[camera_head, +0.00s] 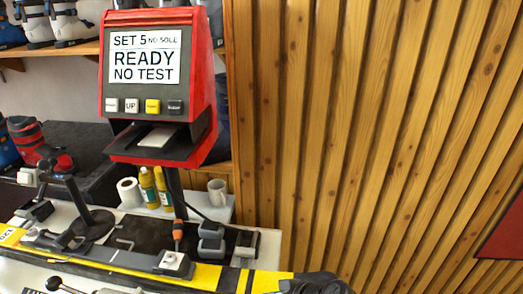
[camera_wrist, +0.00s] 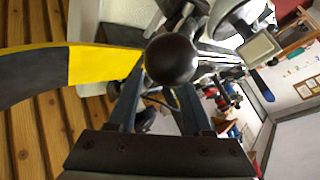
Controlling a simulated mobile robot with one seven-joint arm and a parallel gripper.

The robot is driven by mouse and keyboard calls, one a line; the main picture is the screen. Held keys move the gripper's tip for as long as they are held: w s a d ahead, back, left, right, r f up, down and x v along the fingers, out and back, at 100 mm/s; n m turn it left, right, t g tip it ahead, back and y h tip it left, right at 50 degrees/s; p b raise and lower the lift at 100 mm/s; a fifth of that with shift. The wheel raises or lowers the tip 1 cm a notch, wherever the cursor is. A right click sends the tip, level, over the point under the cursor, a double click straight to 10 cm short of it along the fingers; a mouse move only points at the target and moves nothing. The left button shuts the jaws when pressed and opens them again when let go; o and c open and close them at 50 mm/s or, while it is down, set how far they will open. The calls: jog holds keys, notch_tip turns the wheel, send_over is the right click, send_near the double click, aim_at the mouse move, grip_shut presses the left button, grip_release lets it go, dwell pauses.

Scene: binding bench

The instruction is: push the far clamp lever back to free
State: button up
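A black ball knob (camera_wrist: 171,59) on a lever fills the middle of the wrist view and hides my fingertips. The fingers of my gripper (camera_wrist: 165,92) stand apart with a gap between them; I cannot tell whether they touch the knob. In the head view, a lever with a dark knob (camera_head: 54,284) shows at the bottom left. A clamp (camera_head: 174,264) sits at the yellow and black ski (camera_head: 207,276). I cannot tell which lever the wrist view shows. A dark shape (camera_head: 318,284) at the bottom edge may be my gripper.
A red test machine (camera_head: 206,95) reads "READY NO TEST" and overhangs the bench. Behind the ski are a round-based black stand (camera_head: 93,222), a paper roll (camera_head: 129,192), yellow bottles (camera_head: 162,188) and a mug (camera_head: 217,192). A wooden slat wall (camera_head: 370,130) is at right.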

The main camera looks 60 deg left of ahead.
jog(key=shift+o, duration=1.1)
jog(key=shift+s, duration=0.1)
jog(key=shift+o, duration=0.5)
jog(key=shift+f, duration=0.1)
jog(key=b+v, duration=0.2)
jog(key=v, duration=1.1)
